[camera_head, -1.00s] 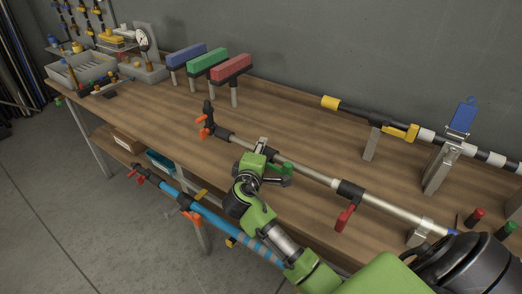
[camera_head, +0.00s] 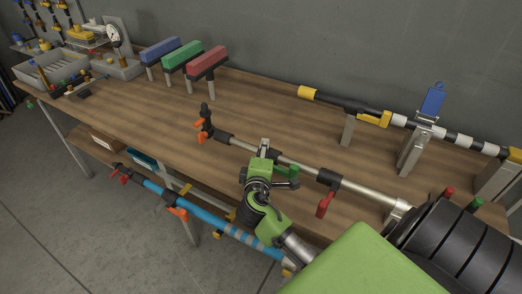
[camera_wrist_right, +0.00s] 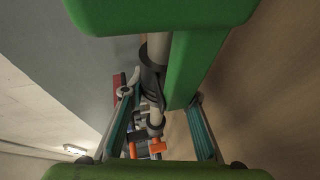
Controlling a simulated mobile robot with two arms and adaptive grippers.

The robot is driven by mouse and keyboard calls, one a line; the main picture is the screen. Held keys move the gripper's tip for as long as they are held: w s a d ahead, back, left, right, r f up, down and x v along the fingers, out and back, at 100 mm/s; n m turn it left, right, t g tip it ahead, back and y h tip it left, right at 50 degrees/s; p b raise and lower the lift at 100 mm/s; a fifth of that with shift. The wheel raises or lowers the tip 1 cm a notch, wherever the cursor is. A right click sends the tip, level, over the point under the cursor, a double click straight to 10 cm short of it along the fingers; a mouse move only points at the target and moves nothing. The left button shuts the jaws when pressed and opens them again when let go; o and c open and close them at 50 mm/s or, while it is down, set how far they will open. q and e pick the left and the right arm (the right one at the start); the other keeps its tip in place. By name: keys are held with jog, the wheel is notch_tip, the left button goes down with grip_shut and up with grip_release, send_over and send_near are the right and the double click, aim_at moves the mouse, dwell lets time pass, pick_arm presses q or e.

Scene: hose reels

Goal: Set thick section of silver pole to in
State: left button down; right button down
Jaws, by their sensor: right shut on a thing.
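The silver pole (camera_head: 365,191) lies along the front of the bench. Its left end has a black piece with orange parts (camera_head: 202,124). A clamp with a green lever (camera_head: 288,171) sits mid-left, and one with a red lever (camera_head: 325,203) farther right. My right gripper (camera_head: 271,163) is around the pole beside the green-lever clamp and shut on it. In the right wrist view, the pole (camera_wrist_right: 157,45) and green lever (camera_wrist_right: 193,62) lie between the teal-edged fingers (camera_wrist_right: 160,118). The exact contact is hidden. My left gripper is out of view.
A black, white and yellow pole (camera_head: 460,139) rests on stands behind. A blue pole (camera_head: 215,223) lies below the bench's front edge. Blue, green and red blocks (camera_head: 207,61) on posts and grey bins (camera_head: 50,70) stand at the left. Bare bench top (camera_head: 150,95) lies between.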

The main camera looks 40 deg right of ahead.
jog(key=c, duration=1.6)
grip_release()
jog(key=shift+s+d+f, duration=0.15)
jog(key=shift+s, duration=0.05)
jog(key=shift+o, duration=0.2)
jog(key=shift+s, duration=0.1)
jog(key=shift+s+a, duration=0.1)
jog(key=shift+a, duration=0.15)
jog(key=v, duration=1.1)
jog(key=shift+s+r, duration=0.2)
jog(key=shift+r, duration=0.05)
jog(key=shift+a+f, duration=0.1)
jog(key=shift+a, duration=0.1)
